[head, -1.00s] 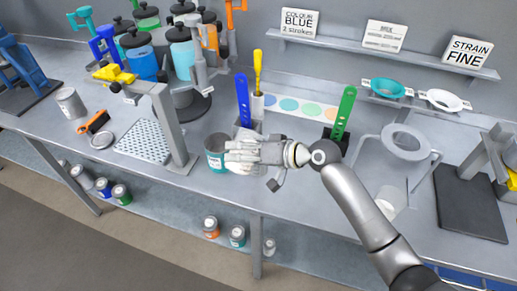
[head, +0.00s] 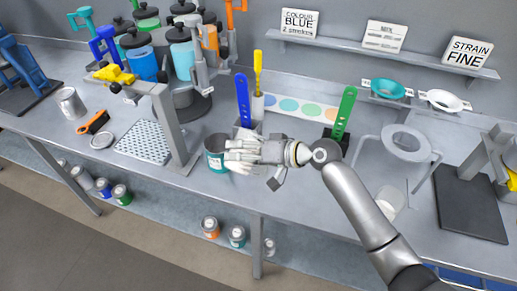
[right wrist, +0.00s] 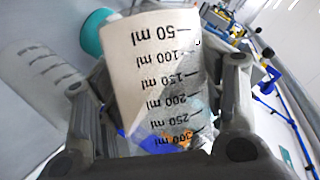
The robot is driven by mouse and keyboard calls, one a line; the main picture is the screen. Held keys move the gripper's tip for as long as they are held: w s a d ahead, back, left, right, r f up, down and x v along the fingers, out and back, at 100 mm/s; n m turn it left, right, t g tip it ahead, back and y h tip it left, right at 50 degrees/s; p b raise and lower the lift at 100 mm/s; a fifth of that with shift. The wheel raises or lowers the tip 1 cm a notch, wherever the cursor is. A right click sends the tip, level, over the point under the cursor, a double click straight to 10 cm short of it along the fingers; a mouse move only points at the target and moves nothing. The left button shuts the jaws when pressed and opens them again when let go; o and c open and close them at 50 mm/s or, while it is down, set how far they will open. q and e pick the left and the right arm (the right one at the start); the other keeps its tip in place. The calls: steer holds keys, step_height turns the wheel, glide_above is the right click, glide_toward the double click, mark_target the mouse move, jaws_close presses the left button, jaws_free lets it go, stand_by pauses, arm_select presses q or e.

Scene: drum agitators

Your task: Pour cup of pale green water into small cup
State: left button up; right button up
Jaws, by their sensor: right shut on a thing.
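My right gripper (head: 243,155) is shut on a pale graduated cup (right wrist: 150,62). In the right wrist view the cup sits between the fingers, with its ml marks upside down in the picture. In the head view the gripper hides most of the cup, and it is beside a can with a teal label (head: 216,160) on the bench. No pale green water can be made out. A small translucent cup (head: 391,200) stands at the right, by the ring stand; I cannot tell if it holds anything. My left gripper is out of view.
The ring stand (head: 430,160) is to the right. A perforated plate with a grey post (head: 172,125) is to the left. A blue strip (head: 242,100) and a green strip (head: 344,112) stand behind. A dark mat (head: 465,205) lies far right.

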steer(key=shift+r+m, duration=0.4)
steer(key=shift+r, duration=0.1)
stand_by(1.3)
steer(key=shift+f+m+g+y, duration=0.2)
steer(key=shift+m+g+y, duration=0.4)
stand_by(2.9)
steer(key=shift+f, duration=0.1)
